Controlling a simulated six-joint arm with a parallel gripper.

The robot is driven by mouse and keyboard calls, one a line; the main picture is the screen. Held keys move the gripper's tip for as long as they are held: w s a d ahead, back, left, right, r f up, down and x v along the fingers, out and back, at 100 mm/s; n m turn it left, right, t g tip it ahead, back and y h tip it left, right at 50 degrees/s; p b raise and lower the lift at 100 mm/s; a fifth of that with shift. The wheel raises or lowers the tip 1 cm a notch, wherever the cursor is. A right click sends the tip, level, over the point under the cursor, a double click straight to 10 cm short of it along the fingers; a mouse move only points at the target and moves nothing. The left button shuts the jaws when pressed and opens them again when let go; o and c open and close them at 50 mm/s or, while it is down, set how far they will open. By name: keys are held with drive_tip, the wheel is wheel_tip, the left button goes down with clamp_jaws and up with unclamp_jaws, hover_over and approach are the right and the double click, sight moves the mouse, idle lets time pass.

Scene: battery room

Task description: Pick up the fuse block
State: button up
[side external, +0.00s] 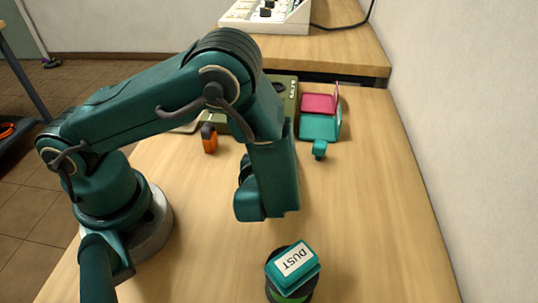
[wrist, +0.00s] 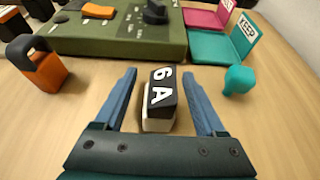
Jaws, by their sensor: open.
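The fuse block, a small block with a black top marked "6 A" in white and a pale lower body (wrist: 161,100), stands on the table in the wrist view. My gripper (wrist: 159,72) is open, with one blue finger on each side of the block and a visible gap to each. The fingers do not appear to touch it. In the side external view my gripper (side external: 266,200) points down over the table, and the fuse block is not visible there, likely hidden by it.
A green panel box (wrist: 125,35) with a black knob stands just beyond the block. An orange-and-black padlock (wrist: 38,62) is left; a teal knobbed piece (wrist: 238,79) and teal "KEEP" case (wrist: 205,45) are right. A teal "DUST" box (side external: 293,268) sits near the front.

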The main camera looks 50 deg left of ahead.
drive_tip(key=shift+w+a+f, duration=0.1)
drive_tip(key=shift+w+a, duration=0.05)
drive_tip(key=shift+w, duration=0.05)
clamp_jaws()
drive_tip(key=shift+r, duration=0.2)
